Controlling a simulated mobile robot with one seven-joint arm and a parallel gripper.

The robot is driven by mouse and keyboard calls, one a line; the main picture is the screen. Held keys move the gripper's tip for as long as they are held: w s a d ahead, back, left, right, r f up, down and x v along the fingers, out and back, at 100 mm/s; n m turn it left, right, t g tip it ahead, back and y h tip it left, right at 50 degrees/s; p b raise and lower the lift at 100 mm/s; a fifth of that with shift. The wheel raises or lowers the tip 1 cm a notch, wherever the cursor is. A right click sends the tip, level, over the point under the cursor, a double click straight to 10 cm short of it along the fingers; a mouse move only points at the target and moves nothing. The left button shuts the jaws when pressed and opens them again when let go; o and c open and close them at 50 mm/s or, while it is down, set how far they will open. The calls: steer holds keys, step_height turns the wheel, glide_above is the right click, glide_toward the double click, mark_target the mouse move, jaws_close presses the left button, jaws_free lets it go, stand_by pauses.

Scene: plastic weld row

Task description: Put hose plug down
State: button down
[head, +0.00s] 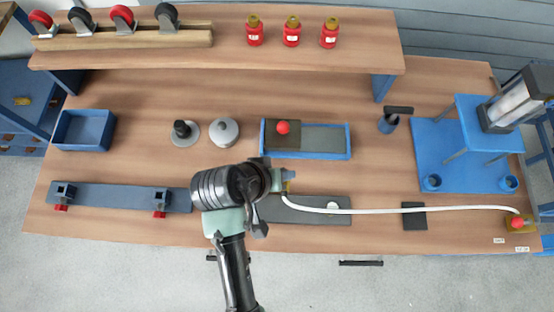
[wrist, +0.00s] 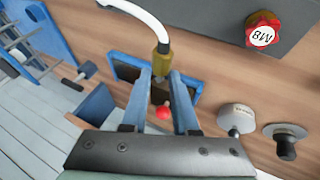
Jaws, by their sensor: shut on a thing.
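The hose plug is a brass-coloured fitting on the end of a white hose (head: 380,211). In the wrist view the plug (wrist: 161,60) sits between the blue fingertips of my gripper (wrist: 160,76), which are shut on it. The hose (wrist: 150,22) rises from the plug and bends away to the upper left. In the head view my gripper (head: 278,182) is above the bench near its front edge, partly hidden by my wrist. The hose runs right to a brass block with a red top (head: 518,222) at the bench's right end.
A blue tray (head: 348,142) with a red-knobbed block (head: 283,128) lies behind my gripper. A dark plate (head: 305,213) lies beneath the hose, and a small dark pad (head: 413,222) lies to its right. A raised shelf (head: 350,50) carries red bottles (head: 291,33). A blue press stand (head: 480,125) is right.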

steer(key=shift+f, duration=2.5)
steer(key=shift+f, duration=0.1)
steer(key=shift+f+b, duration=0.35)
steer(key=shift+f, duration=0.15)
steer(key=c, duration=0.7)
jaws_free()
